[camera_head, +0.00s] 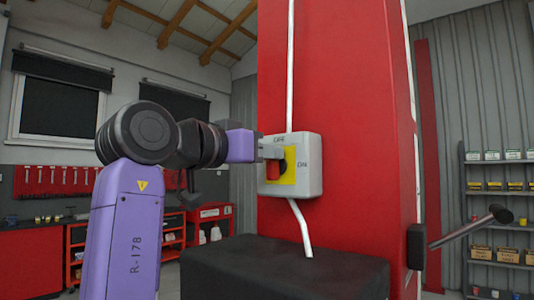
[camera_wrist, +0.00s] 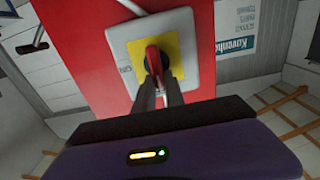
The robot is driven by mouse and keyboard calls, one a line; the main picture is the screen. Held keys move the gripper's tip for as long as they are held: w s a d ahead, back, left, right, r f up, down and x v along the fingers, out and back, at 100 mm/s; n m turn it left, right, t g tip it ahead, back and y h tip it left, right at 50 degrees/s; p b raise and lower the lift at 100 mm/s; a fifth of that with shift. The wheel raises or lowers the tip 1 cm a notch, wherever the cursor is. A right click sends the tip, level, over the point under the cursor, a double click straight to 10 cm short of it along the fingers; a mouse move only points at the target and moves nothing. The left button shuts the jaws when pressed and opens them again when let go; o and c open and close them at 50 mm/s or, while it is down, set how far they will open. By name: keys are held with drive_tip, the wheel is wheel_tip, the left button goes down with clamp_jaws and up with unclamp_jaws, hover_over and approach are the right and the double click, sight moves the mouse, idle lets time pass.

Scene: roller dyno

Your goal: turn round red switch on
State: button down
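The round red switch (camera_head: 273,170) sits on a yellow plate (camera_head: 291,152) on a light grey box (camera_head: 310,178), fixed to a red column. The box has a label above the switch and one that looks like "ON" on its right. The switch also shows in the wrist view (camera_wrist: 153,60), where its red handle stands roughly upright. My gripper (camera_head: 271,152) is at the switch in the head view. In the wrist view my gripper's dark fingers (camera_wrist: 160,84) lie close on both sides of the red handle and seem shut on it. The fingers partly hide the switch.
The red column (camera_head: 365,130) fills the middle, with a white cable (camera_head: 301,228) running below the box. A black block (camera_head: 285,272) stands beneath it. A lever (camera_head: 470,228) sticks out at right, before shelves (camera_head: 497,200). Red tool carts (camera_head: 210,222) stand at left.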

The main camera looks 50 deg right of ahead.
drive_tip(key=shift+m, duration=0.3)
drive_tip(key=m+b, duration=0.1)
drive_tip(key=m, duration=0.1)
drive_tip(key=s+m+b, duration=0.1)
drive_tip(key=m, duration=0.2)
drive_tip(key=f+m+b, duration=0.1)
drive_tip(key=m, duration=0.2)
drive_tip(key=shift+s, duration=0.3)
drive_tip(key=m, duration=0.1)
drive_tip(key=m+b, duration=0.1)
drive_tip(key=m, duration=0.2)
drive_tip(key=shift+s+f+m, duration=0.25)
drive_tip(key=shift+f+m, duration=0.05)
drive_tip(key=shift+f, duration=0.05)
drive_tip(key=shift+s+f+m+b, duration=0.15)
drive_tip(key=shift+m+b, duration=0.35)
drive_tip(key=shift+m, duration=0.7)
drive_tip(key=shift+w+f+m+b, duration=0.15)
drive_tip(key=shift+m+b, duration=0.35)
drive_tip(key=shift+m, duration=0.7)
drive_tip(key=shift+s+f, duration=0.1)
drive_tip(key=c, duration=1.4)
unclamp_jaws()
